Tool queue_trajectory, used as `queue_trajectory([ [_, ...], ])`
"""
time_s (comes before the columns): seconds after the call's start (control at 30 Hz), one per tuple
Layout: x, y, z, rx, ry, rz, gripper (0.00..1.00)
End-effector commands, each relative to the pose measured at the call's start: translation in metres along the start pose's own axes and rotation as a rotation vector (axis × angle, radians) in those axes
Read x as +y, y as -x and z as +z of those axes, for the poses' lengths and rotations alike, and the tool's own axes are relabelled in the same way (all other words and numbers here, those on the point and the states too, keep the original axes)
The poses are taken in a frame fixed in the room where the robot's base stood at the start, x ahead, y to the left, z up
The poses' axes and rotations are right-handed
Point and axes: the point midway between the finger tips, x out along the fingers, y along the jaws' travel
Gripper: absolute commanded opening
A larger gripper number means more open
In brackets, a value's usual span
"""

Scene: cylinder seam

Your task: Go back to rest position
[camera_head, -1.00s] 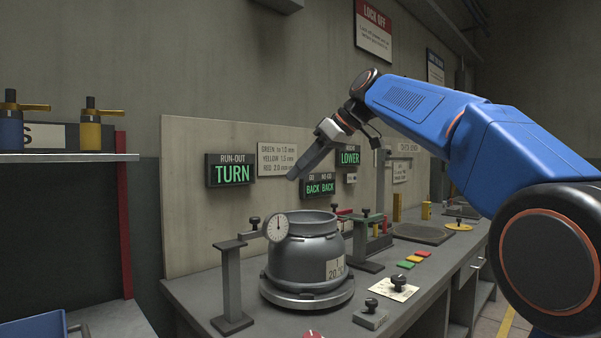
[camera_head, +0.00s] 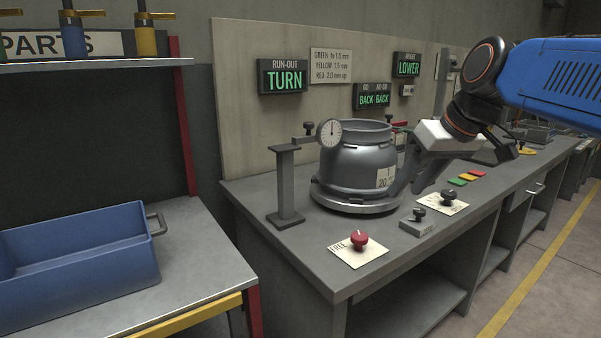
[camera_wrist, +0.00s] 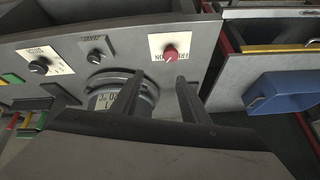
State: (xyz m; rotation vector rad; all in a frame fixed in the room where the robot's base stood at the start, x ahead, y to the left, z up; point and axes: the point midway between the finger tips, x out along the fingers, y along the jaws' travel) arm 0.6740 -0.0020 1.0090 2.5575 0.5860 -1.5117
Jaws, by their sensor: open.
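My gripper (camera_head: 408,178) is in front of the right side of the grey cylinder (camera_head: 352,160) in the head view, its fingers pointing down and left. The fingers are apart with nothing between them. In the wrist view my gripper (camera_wrist: 158,97) shows both dark fingers, with the cylinder (camera_wrist: 110,98) partly hidden behind the left one. The cylinder stands upright on a round turntable (camera_head: 335,200) on the bench. A dial gauge (camera_head: 330,133) on a post is at its left. I cannot tell from the head view whether the fingers touch the cylinder.
A red knob (camera_head: 359,239) and black knobs (camera_head: 449,196) are on the bench front. Lit signs reading TURN (camera_head: 284,77), BACK BACK (camera_head: 373,96) and LOWER (camera_head: 408,66) hang behind. A blue bin (camera_head: 80,262) sits on the left table. The floor at right is clear.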

Motion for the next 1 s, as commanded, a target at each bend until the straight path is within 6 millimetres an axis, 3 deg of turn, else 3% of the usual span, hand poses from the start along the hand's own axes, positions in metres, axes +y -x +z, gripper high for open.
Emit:
queue_trajectory([
  [0.03, 0.0, -0.007, 0.026, -0.011, -0.028, 0.022, 0.41],
  [0.3, 0.008, -0.058, 0.161, -0.062, -0.182, 0.146, 0.41],
  [0.5, 0.013, -0.095, 0.247, -0.081, -0.264, 0.223, 0.41],
  [0.6, 0.014, -0.107, 0.274, -0.086, -0.288, 0.247, 0.41],
  [0.7, 0.015, -0.114, 0.289, -0.087, -0.3, 0.26, 0.41],
  [1.0, 0.016, -0.116, 0.294, -0.088, -0.306, 0.264, 0.41],
])
